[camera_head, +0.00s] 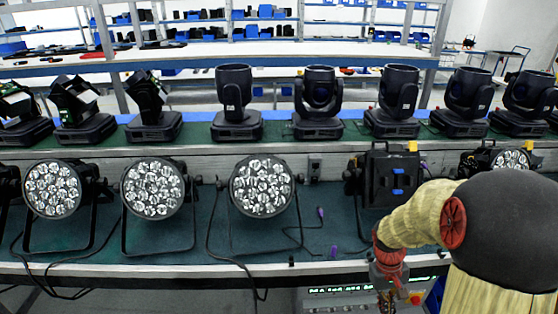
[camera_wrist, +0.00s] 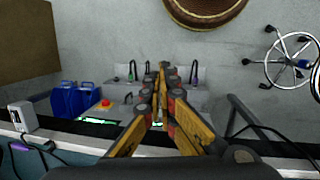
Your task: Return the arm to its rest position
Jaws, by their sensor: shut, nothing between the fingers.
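My arm reaches in from the right in the head view, wrapped in a tan cover with red joints, and bends down at the bench's front edge. My gripper (camera_head: 387,299) hangs at that edge, partly cut off by the bottom of the picture. In the wrist view my gripper (camera_wrist: 163,70) has its orange and black fingers brought together with nothing between them. They point past the bench edge toward the grey floor. They touch no par can.
Several par cans (camera_head: 152,188) stand along the green bench (camera_head: 290,240); one (camera_head: 392,178) faces away near my arm. Moving heads (camera_head: 318,100) line the shelf behind. Below the edge are a control box (camera_head: 345,291), a red button (camera_wrist: 104,103) and blue containers (camera_wrist: 75,101). Cables lie about.

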